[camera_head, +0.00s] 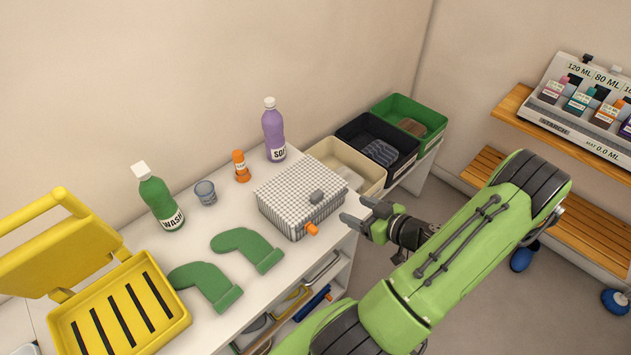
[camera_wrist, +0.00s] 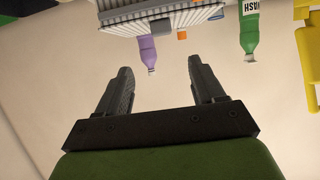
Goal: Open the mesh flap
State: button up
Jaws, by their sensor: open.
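A white box with a dark mesh grid (camera_head: 290,190) stands on the white counter, and its mesh top lies flat and looks closed. A small grey block (camera_head: 316,196) is on the top near the front right edge. An orange tab (camera_head: 312,229) sticks out of the front side. My gripper (camera_head: 354,212) is open and empty, just right of the box and apart from it. In the wrist view, the two fingers of my gripper (camera_wrist: 160,68) are spread, and the box (camera_wrist: 170,16) shows upside down at the top, partly cut off.
A purple soap bottle (camera_head: 274,135), orange bottle (camera_head: 240,166), grey cup (camera_head: 206,192) and green wash bottle (camera_head: 160,200) stand behind. Green mitts (camera_head: 247,248) and an open yellow case (camera_head: 120,310) lie left. Beige (camera_head: 345,165), black and green bins stand behind right.

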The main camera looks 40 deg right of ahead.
aim_at(317, 194)
jog(key=x, duration=0.7)
jog(key=p+x, duration=0.1)
jog(key=x, duration=0.7)
jog(key=shift+w+a+f, duration=0.2)
jog(key=shift+w+a, duration=0.05)
jog(key=shift+w, duration=0.05)
jog(key=shift+c, duration=0.5)
grip_shut()
